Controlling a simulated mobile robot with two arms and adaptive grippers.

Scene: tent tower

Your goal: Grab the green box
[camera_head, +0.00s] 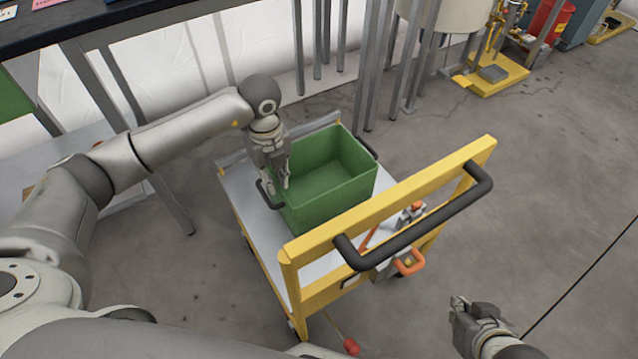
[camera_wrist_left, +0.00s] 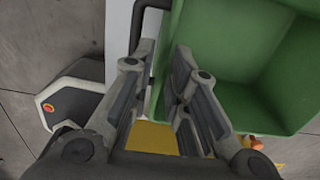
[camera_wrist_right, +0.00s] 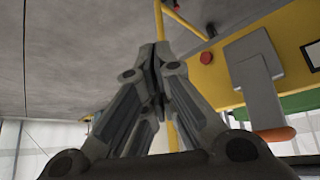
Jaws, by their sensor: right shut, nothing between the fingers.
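The green box (camera_head: 325,205) is an open, empty-looking bin with dark side handles. It stands upright on a cart. My left gripper (camera_head: 278,186) is at the box's left side, pointing down beside the left handle (camera_head: 266,194). In the left wrist view its fingers (camera_wrist_left: 155,65) are open and apart. The dark handle (camera_wrist_left: 148,12) shows just past the fingertips, and the green box (camera_wrist_left: 235,45) lies to the right. I cannot tell whether a finger touches the box. My right gripper (camera_head: 460,304) is shut and empty, low to the right of the cart.
The cart (camera_head: 245,205) has a yellow frame and a black push handle (camera_head: 420,222) in front of the box. An orange-handled tool (camera_head: 408,263) hangs on the frame. A table (camera_head: 120,20) stands at the back left.

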